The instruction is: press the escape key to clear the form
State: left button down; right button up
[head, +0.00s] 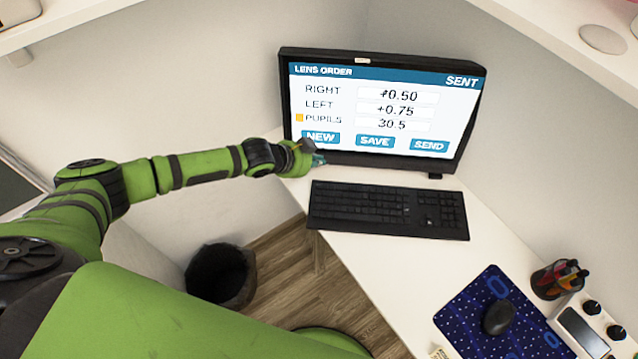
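The black keyboard (385,209) lies on the white desk in front of the monitor (470,120). Its single keys are too small to read; I cannot pick out the escape key by its label. The lit screen shows a "LENS ORDER" form marked "SENT", with right +0.50, left +0.75 and pupils 30.5. An orange square stands beside "PUPILS", and NEW, SAVE and SEND buttons run along the bottom. My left gripper (318,160) is in front of the screen's lower left corner, beyond the keyboard's far left corner. Its fingers are too small to judge. My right gripper is out of view.
A dark mouse (498,317) rests on a blue patterned mat (470,300) at the lower right. A pen cup (552,281) and a white device (590,330) stand beside it. A dark bin (220,275) stands on the wooden floor. Shelves (560,32) overhang at the top corners.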

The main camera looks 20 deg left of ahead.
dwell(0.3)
pick_arm(q)
jog(key=b, duration=0.7)
send_over(317, 188)
notch_tip(317, 188, down, 8)
jog(key=shift+r, duration=0.25)
jog(key=shift+w+f+b, duration=0.1)
jog(key=shift+f+b, duration=0.5)
jog(key=shift+f, duration=0.1)
jog(key=shift+f, duration=0.4)
jog(key=shift+f+b, duration=0.45)
jog(key=shift+b, duration=0.1)
dwell(0.7)
jog(key=shift+r, duration=0.1)
jog(key=shift+r+p, duration=0.8)
jog(key=shift+p, duration=0.1)
